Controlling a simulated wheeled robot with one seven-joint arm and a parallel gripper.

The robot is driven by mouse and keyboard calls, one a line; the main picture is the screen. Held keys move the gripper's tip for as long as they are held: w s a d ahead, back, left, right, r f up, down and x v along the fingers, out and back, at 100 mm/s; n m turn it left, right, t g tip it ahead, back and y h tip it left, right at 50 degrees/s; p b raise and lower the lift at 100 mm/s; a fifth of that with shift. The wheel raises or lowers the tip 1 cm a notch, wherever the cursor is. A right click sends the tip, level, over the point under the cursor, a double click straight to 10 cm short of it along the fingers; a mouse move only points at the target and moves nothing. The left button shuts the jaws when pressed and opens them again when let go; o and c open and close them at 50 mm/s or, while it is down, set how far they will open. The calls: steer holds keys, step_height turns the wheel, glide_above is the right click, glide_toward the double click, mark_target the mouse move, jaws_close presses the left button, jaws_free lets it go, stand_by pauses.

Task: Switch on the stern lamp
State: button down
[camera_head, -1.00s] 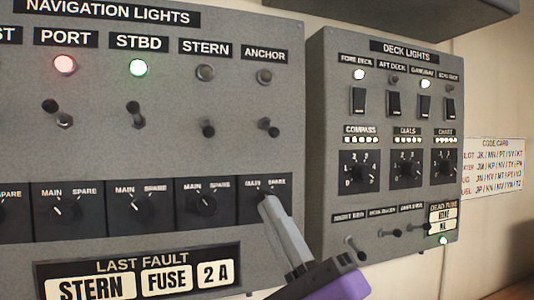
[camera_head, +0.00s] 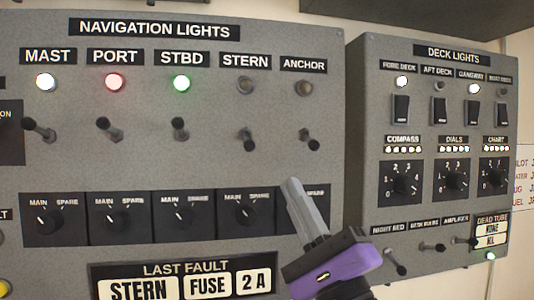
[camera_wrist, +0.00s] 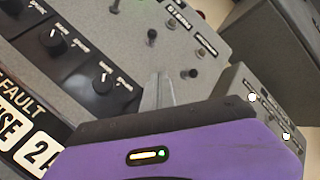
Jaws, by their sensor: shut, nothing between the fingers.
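The navigation lights panel (camera_head: 50,175) fills the left of the head view. The stern lamp (camera_head: 245,86) is dark. The stern toggle switch (camera_head: 247,140) below it points downward, unlike the raised mast, port and starboard toggles. The stern main/spare knob (camera_head: 245,213) sits under that toggle. My gripper (camera_head: 293,183) is shut and empty, in front of the panel's lower right, hiding most of the anchor main/spare knob. It is below and right of the stern toggle, apart from it. In the wrist view the shut fingers (camera_wrist: 157,90) point up at the tilted panel.
Mast (camera_head: 45,82), port (camera_head: 115,82) and starboard (camera_head: 181,84) lamps are lit; the anchor lamp (camera_head: 304,88) is dark. A last fault plate (camera_head: 186,284) reads stern, fuse, 2 A. The deck lights panel (camera_head: 365,115) stands to the right, with rockers, knobs and small toggles.

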mark_target(248, 140)
steer(key=p+x, duration=0.1)
steer(key=x, duration=0.3)
steer(key=shift+s, duration=0.1)
steer(key=shift+s+a+r+p, duration=0.5)
steer(key=shift+a+r+p, duration=0.15)
steer(key=shift+a, duration=0.15)
steer(key=shift+s+a+r, duration=0.25)
steer(key=shift+s+a, duration=0.25)
steer(key=shift+a, duration=0.05)
steer(key=shift+w+r+p, duration=0.1)
steer(key=shift+p, duration=0.35)
